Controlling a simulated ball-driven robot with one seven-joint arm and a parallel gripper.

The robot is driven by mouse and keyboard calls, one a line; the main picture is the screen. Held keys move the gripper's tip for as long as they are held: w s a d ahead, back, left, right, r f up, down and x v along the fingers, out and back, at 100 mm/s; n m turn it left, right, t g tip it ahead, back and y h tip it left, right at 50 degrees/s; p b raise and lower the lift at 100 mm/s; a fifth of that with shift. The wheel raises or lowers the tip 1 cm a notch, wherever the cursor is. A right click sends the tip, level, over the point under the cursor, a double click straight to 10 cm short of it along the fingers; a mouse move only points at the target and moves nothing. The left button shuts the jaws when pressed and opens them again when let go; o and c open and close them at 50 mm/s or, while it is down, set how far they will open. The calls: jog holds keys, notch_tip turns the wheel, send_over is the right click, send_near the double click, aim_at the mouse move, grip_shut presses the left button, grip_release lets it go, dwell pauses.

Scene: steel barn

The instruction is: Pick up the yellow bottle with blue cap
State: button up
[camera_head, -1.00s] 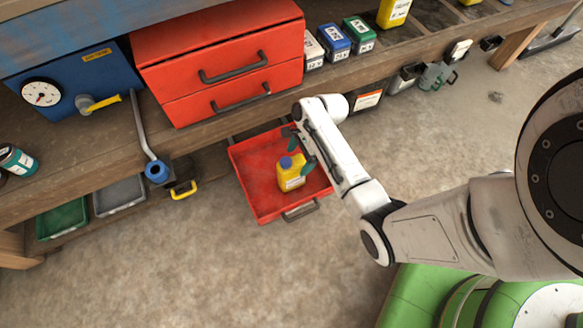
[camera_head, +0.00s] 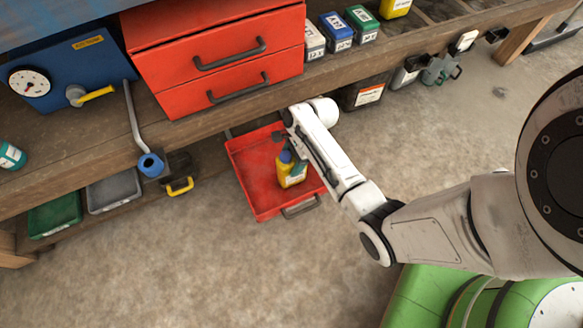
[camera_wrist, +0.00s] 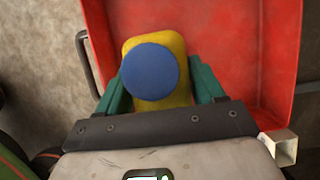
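The yellow bottle with a blue cap (camera_head: 290,175) stands in the open red drawer (camera_head: 250,195) below the workbench. In the wrist view I look down on its round blue cap (camera_wrist: 150,73), with the yellow body (camera_wrist: 165,104) showing around it. My gripper (camera_head: 288,153) reaches down over the bottle. Its green fingers (camera_wrist: 160,88) lie on either side of the bottle and appear still spread; any contact is hard to make out. The lower part of the bottle is partly hidden in the wrist view.
The red drawer's walls surround the bottle, with its handle (camera_head: 300,207) at the front. The workbench edge (camera_head: 225,118) and a red cabinet (camera_head: 220,55) are above and behind. Green (camera_head: 54,214) and grey (camera_head: 113,191) trays sit at left. The floor in front is clear.

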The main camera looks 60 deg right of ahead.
grip_shut()
dwell(0.4)
